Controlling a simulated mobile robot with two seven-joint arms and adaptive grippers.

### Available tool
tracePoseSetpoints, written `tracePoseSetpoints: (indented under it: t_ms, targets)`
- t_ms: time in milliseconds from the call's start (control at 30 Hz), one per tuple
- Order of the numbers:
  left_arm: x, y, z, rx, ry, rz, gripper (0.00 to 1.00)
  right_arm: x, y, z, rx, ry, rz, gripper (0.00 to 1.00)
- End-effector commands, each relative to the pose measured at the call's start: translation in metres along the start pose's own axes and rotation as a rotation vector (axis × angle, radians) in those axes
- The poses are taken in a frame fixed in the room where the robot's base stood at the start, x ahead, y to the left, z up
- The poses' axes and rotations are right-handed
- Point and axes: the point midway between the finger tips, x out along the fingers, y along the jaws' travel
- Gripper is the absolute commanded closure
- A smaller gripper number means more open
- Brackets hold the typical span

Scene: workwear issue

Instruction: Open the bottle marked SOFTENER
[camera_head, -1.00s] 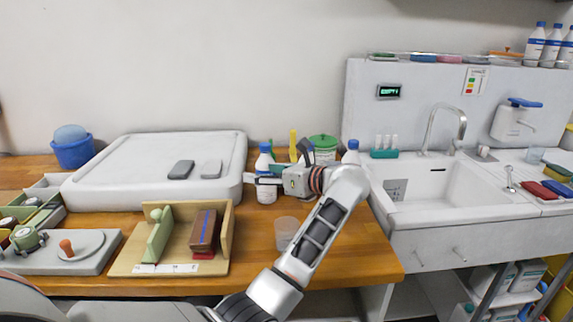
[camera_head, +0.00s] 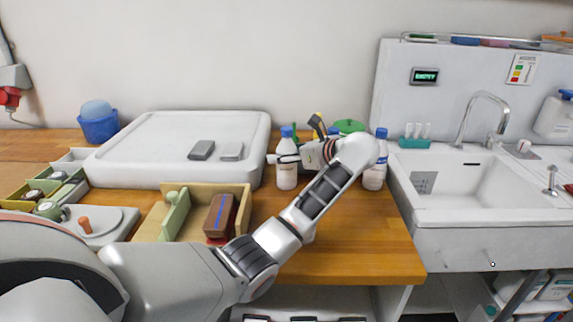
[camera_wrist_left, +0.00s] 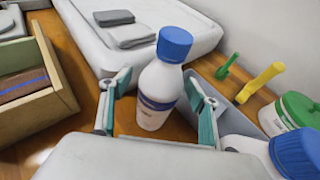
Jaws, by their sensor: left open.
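A white bottle with a blue cap (camera_head: 287,175) stands upright on the wooden counter; its label is too small to read. My left gripper (camera_head: 284,158) is at its upper body, below the cap. In the left wrist view the bottle (camera_wrist_left: 158,88) stands between the two open fingers (camera_wrist_left: 156,112), with gaps visible beside it. A second white bottle with a blue cap (camera_head: 375,176) stands to the right, partly behind my wrist; its cap (camera_wrist_left: 302,155) shows at the wrist view's lower right corner. Which bottle reads SOFTENER I cannot tell. My right gripper is not in view.
A white raised tray (camera_head: 140,130) with two grey blocks is just left of the bottle. A green-lidded tub (camera_wrist_left: 300,112) and a yellow upright handle (camera_wrist_left: 260,82) stand close on the right. A wooden box (camera_head: 160,228) lies front left; a sink (camera_head: 480,180) is right.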

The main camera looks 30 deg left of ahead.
Motion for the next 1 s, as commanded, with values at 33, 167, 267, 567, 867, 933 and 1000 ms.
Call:
tracePoseSetpoints:
  t_ms: [33,167,267,567,867,933,1000]
  targets:
    - [0.003,0.0,0.0,0.0,-0.001,0.0,0.39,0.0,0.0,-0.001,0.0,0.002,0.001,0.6]
    - [0.004,0.0,0.0,0.0,0.0,-0.001,0.39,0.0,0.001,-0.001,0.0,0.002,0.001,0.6]
    - [0.004,0.0,0.0,0.0,0.0,-0.001,0.39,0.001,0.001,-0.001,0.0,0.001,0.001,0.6]
    - [0.003,-0.001,0.001,-0.001,-0.003,-0.002,0.9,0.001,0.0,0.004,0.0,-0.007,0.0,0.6]
    - [0.002,-0.001,0.004,-0.002,-0.002,-0.002,0.9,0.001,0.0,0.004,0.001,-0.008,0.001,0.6]
    - [0.0,-0.001,0.008,-0.003,-0.003,-0.003,0.9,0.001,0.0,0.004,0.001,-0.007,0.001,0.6]
    - [-0.003,-0.001,0.014,-0.004,-0.002,-0.004,0.9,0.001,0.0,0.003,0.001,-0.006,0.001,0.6]
